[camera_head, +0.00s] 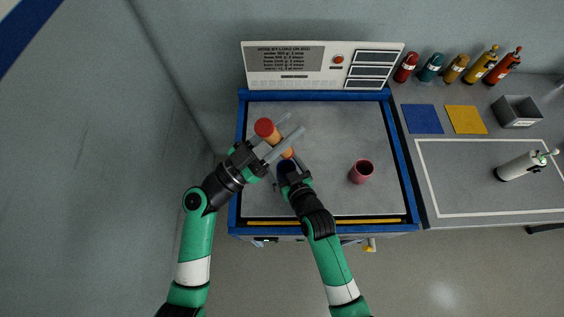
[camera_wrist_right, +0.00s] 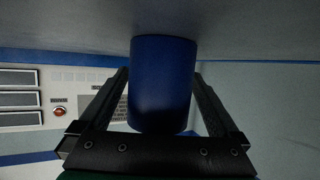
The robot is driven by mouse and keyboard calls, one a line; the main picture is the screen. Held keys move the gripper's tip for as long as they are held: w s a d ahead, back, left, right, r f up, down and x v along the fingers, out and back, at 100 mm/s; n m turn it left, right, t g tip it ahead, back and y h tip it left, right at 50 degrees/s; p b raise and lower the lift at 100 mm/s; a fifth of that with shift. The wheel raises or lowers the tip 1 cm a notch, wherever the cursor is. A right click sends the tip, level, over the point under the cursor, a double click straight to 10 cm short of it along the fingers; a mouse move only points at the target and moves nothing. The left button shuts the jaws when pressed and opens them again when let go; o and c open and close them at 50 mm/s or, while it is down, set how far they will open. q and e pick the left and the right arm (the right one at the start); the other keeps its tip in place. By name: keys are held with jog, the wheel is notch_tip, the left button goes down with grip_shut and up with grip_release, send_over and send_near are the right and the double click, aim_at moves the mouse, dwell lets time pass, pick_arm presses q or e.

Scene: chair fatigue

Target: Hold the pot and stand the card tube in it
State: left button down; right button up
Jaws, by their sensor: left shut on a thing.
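The card tube is orange-brown with a red end (camera_head: 265,127). In the head view it is tilted, its lower end at or just above the blue pot; I cannot tell whether it is inside. My left gripper (camera_head: 295,123) is shut on the tube, its pale fingers crossing the tube's middle. The dark blue pot (camera_head: 284,168) is mostly hidden by my right gripper in the head view. In the right wrist view the pot (camera_wrist_right: 162,85) stands between both fingers of my right gripper (camera_wrist_right: 162,75), which appear to touch its sides. The pot's opening is out of sight there.
A pink-red cup (camera_head: 361,173) stands to the right on the blue-edged grey work surface (camera_head: 340,125). A panel (camera_head: 322,64) stands behind. On the right bench are several bottles (camera_head: 455,69), blue (camera_head: 422,119) and yellow (camera_head: 466,120) squares, a grey bin (camera_head: 517,112) and a white cylinder (camera_head: 520,167).

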jog(key=c, duration=1.2)
pick_arm(q)
jog(key=c, duration=0.9)
grip_release()
pick_arm(e)
jog(key=shift+c, duration=0.8)
pick_arm(q)
jog(key=o, duration=0.5)
jog(key=v, duration=0.7)
jog(key=shift+s+a+f, duration=0.1)
jog(key=shift+s+a, duration=0.05)
jog(key=shift+s, duration=0.05)
pick_arm(e)
jog(key=o, duration=1.5)
jog(key=shift+c, duration=0.2)
